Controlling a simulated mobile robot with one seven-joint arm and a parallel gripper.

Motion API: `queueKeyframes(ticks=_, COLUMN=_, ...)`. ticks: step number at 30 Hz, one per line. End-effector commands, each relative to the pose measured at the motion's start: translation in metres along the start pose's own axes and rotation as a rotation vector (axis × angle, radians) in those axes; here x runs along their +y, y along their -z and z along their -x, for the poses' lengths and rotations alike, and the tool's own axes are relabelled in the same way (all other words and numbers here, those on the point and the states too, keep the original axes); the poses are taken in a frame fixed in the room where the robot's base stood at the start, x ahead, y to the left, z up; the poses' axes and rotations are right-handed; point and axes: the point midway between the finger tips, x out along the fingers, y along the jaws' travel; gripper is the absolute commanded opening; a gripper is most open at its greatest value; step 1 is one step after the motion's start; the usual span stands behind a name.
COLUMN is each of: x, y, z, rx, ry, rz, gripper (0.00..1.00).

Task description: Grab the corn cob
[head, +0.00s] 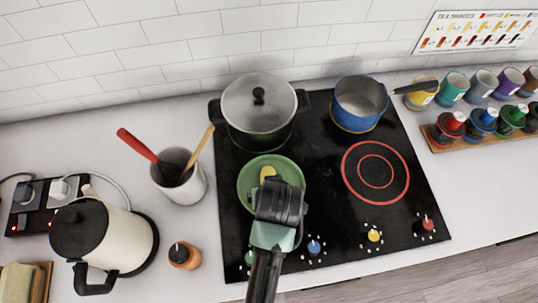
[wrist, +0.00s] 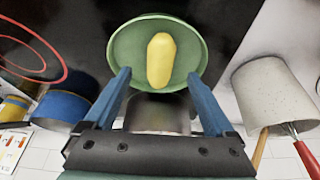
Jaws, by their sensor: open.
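The yellow corn cob (wrist: 160,60) lies on a round green plate (wrist: 123,47) in the wrist view. In the head view only one end of the corn cob (head: 267,172) shows; my gripper hides the rest. The green plate (head: 248,183) sits on the front left of the black cooktop. My gripper (wrist: 160,78) is open and empty, with its blue fingers spread to either side of the near part of the cob. In the head view my gripper (head: 277,190) is over the plate. I cannot tell its exact height above the cob.
A lidded dark pot (head: 259,110) stands just behind the plate, and a blue saucepan (head: 360,103) stands at the back right of the cooktop. A utensil crock (head: 178,185) and a kettle (head: 103,238) stand to the left. The front right ring (head: 375,173) is empty.

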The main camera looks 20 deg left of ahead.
Motion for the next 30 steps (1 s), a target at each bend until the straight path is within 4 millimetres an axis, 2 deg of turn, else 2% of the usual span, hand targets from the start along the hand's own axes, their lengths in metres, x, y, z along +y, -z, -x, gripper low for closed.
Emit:
queueKeyframes(ticks=7, x=-0.002, y=0.0, z=-0.014, rx=-0.001, ry=0.001, rz=0.001, gripper=0.89)
queueKeyframes(ticks=17, x=-0.004, y=-0.002, z=-0.053, rx=0.0, ry=0.0, rz=0.0, gripper=0.89)
queueKeyframes(ticks=26, x=-0.004, y=-0.002, z=-0.058, rx=0.001, ry=-0.001, rz=0.0, gripper=0.89)
queueKeyframes(ticks=27, x=-0.004, y=-0.002, z=-0.058, rx=0.001, ry=-0.001, rz=0.0, gripper=0.87)
queueKeyframes(ticks=30, x=-0.004, y=-0.002, z=-0.058, rx=0.002, ry=-0.001, rz=0.0, gripper=0.69)
